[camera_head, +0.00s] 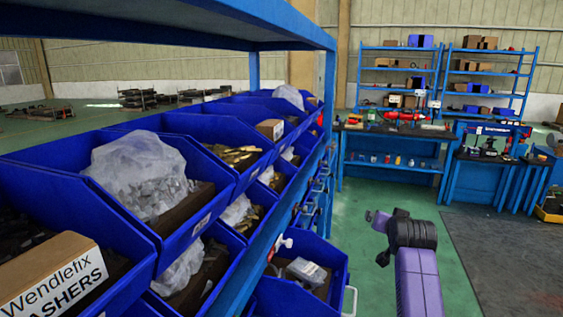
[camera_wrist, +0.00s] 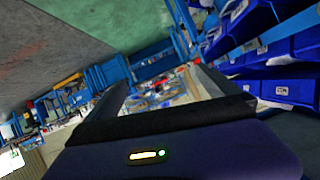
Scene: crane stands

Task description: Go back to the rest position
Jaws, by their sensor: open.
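My gripper (camera_wrist: 160,80) shows in the wrist view as two dark fingers spread apart on a purple body. It is open, and only the distant workshop background shows between the fingers. In the head view my purple arm (camera_head: 418,280) with its black joint rises at the lower right, over the green floor and to the right of the shelf rack. The fingers cannot be made out clearly there. The arm appears apart from the rack and its bins.
A blue rack (camera_head: 327,100) holds several blue bins (camera_head: 245,123) along the left, some with bagged parts. A Wendlefix washers box (camera_head: 50,275) sits in the nearest bin. A workbench (camera_head: 395,165) and shelves (camera_head: 450,47) stand at the back.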

